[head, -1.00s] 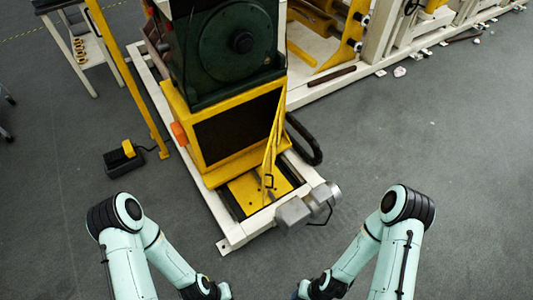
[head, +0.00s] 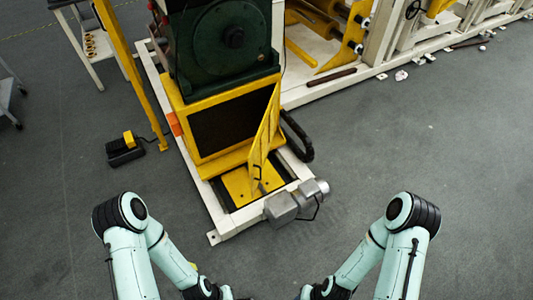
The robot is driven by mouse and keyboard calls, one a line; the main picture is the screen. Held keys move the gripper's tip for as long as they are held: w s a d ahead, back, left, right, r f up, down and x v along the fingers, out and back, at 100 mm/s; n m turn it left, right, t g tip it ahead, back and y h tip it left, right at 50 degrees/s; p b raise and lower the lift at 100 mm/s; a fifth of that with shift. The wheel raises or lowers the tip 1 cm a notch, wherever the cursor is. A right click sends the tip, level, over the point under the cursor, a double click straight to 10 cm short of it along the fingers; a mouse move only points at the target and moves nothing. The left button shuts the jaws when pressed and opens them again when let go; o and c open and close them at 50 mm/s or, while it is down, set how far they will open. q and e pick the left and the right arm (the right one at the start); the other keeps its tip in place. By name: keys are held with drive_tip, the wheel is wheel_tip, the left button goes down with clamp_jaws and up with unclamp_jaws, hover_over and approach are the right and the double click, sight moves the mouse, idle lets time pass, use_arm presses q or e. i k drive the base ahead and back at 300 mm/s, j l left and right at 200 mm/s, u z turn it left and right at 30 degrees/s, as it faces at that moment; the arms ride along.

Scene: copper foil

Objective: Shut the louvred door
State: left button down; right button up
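The louvred door (head: 265,132) is a yellow panel hinged at the right edge of a yellow cabinet (head: 191,139). It stands open, swung out toward me, with a dark handle on its lower part. The cabinet's dark opening (head: 225,122) is exposed to the left of the door. My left gripper (head: 238,297) and my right gripper (head: 300,296) are at the bottom edge of the head view, well short of the door and apart from it. Their fingers are mostly cut off by the frame, so I cannot see whether they are open or shut.
A grey motor (head: 284,207) on the white base frame (head: 228,232) lies between me and the door. A yellow post (head: 137,80) and a foot pedal (head: 124,149) stand at left. A black curved hose (head: 301,140) is right of the door. Floor at right is clear.

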sight(258, 155)
drive_tip(key=k, duration=0.2)
drive_tip(key=i+l, duration=0.15)
drive_tip(key=i, duration=0.35)
drive_tip(key=i+l+z, duration=0.15)
drive_tip(key=i, duration=0.35)
